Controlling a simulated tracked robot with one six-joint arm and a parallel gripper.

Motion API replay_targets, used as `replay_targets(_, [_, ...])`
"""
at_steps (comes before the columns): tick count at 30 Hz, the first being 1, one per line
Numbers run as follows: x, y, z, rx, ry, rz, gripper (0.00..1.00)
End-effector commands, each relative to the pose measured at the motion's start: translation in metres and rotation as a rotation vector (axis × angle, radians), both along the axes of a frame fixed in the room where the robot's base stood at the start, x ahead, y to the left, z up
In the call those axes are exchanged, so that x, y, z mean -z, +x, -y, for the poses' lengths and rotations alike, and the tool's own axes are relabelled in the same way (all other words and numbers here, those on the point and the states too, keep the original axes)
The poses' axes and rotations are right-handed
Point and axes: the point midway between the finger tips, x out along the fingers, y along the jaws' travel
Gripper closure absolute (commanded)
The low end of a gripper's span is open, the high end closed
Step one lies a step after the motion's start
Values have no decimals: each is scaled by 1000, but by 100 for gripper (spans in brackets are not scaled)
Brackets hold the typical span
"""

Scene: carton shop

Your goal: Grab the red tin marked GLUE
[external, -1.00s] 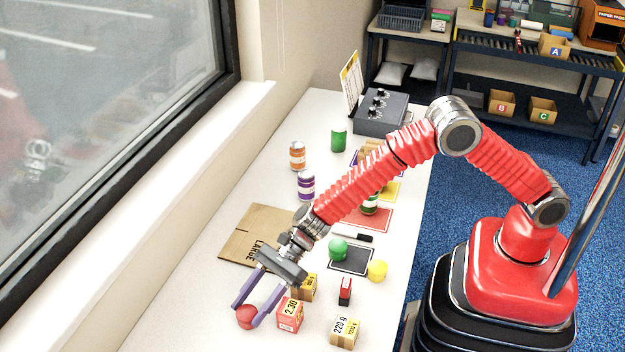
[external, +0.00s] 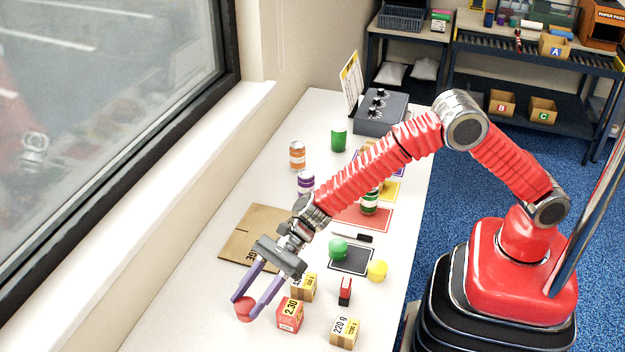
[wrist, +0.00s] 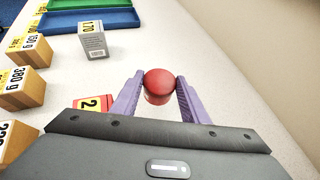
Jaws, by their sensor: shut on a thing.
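My gripper (external: 245,307) is shut on a red rounded object (external: 244,310) near the table's front left. In the wrist view the red object (wrist: 158,86) sits between the two purple fingertips, which touch its sides. No writing shows on it, so I cannot tell whether it is the tin marked GLUE. I see no other red tin. I cannot tell its exact height above the table.
A red 2.30 box (external: 289,314) stands right of the held object. A green ball (external: 338,249), yellow ball (external: 377,270) and several tins stand farther back. The window sill borders the left.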

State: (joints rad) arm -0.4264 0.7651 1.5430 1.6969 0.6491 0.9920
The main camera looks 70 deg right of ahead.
Motion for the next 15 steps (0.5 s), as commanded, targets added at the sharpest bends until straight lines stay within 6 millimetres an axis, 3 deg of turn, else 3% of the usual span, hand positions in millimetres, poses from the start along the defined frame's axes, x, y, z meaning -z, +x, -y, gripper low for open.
replay_targets(7, [-47,0,0,-1,2,4,87])
replay_targets(15, [-70,0,0,-1,0,2,87])
